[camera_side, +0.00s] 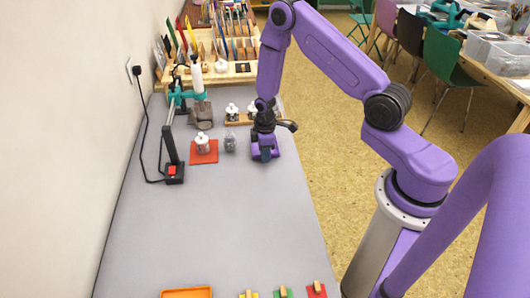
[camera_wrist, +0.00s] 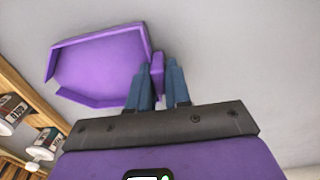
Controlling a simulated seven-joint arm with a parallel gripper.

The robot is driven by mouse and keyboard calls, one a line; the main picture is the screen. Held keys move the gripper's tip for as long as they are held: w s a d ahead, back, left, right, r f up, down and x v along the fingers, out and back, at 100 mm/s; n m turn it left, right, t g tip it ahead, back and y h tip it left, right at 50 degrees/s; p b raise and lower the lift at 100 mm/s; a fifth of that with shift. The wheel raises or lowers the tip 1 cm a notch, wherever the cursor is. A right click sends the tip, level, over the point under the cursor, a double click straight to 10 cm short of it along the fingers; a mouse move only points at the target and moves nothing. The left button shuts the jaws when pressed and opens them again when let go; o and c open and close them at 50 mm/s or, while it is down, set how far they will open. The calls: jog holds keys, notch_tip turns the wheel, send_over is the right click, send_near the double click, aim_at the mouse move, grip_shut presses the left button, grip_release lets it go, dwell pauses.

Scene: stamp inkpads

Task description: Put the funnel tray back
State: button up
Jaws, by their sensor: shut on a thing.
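The funnel tray (camera_wrist: 98,64) is a shallow purple tray with raised rims and a small tab, up and left of my fingers in the wrist view. My gripper (camera_wrist: 158,82) has its blue-grey fingers closed on that tab. In the side view my gripper (camera_side: 265,153) is low at the right part of the grey table, right of a small clear jar. The tray is hard to tell from my purple gripper there. I cannot tell whether the tray touches the table.
A white-topped jar (camera_side: 203,143) stands on a red mat (camera_side: 204,158), with the clear jar (camera_side: 230,142) beside it. A wooden rack (camera_side: 240,122) with jars is just behind my gripper. The table's middle (camera_side: 220,225) is clear.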

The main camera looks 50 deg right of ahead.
jog(key=shift+f, duration=0.15)
jog(key=o, duration=0.8)
notch_tip(320, 180, up, 12)
jog(key=s+a+r+n, duration=0.1)
jog(key=s+a+r, duration=0.4)
jog(key=a+r, duration=0.25)
jog(key=s+a+r+n, duration=0.1)
jog(key=s+r, duration=0.2)
jog(key=s, duration=0.5)
jog(key=s+a+r, duration=0.2)
jog(key=s+r, duration=0.1)
jog(key=s, duration=0.5)
jog(key=s+a+r+n, duration=0.1)
jog(key=s+a+r, duration=0.1)
jog(key=s, duration=0.6)
jog(key=shift+r+n+y, duration=0.3)
jog(key=shift+r, duration=0.3)
